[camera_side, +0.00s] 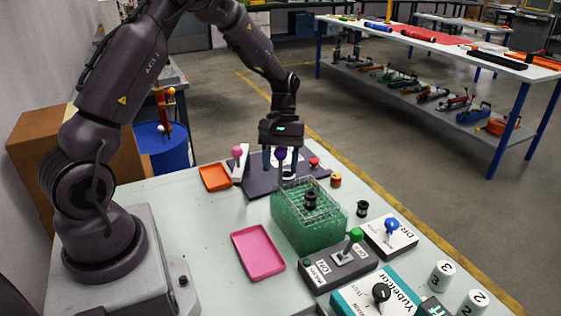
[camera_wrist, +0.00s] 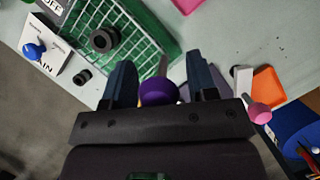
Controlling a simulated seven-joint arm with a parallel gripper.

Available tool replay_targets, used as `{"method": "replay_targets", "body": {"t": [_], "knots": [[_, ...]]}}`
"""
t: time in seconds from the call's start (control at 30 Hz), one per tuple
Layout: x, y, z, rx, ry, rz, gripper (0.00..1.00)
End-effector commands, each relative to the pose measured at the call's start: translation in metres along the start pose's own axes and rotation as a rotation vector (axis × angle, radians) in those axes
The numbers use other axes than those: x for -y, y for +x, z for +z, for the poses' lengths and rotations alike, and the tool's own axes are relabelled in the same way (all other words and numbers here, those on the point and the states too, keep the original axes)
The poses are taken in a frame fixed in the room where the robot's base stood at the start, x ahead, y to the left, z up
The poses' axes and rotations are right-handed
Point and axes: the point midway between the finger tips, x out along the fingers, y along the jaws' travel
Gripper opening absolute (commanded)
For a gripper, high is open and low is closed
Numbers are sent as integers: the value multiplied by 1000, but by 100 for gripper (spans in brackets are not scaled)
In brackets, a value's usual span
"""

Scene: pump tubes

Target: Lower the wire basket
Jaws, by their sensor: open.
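The wire basket (camera_side: 330,199) shows as a pale wire grid at the top of a green see-through tank (camera_side: 300,230). It also shows in the wrist view (camera_wrist: 135,52), with a black ring-shaped part (camera_wrist: 103,40) in it. A purple knob (camera_side: 281,153) on a thin rod stands by the basket's far left corner. My gripper (camera_side: 280,160) is above and behind the tank, pointing down. In the wrist view its two fingers (camera_wrist: 163,78) are apart, with the purple knob (camera_wrist: 160,92) between them. I cannot tell whether a finger touches it.
A grey switch box with a green knob (camera_side: 356,234) and a white box with a blue knob (camera_side: 391,224) stand right of the tank. A pink tray (camera_side: 258,251) lies in front left. An orange tray (camera_side: 214,177) and a pink-knobbed lever (camera_side: 238,152) are left of my gripper.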

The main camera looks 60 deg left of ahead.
Motion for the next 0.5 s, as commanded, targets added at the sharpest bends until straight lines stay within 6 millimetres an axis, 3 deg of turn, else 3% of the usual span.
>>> {"method": "replay_targets", "body": {"t": [0.13,0.37,0.5], "knots": [[0,0,0,0,0,0,53],[0,0,0,0,0,0,0],[0,2,-1,1,0,0,0]]}}
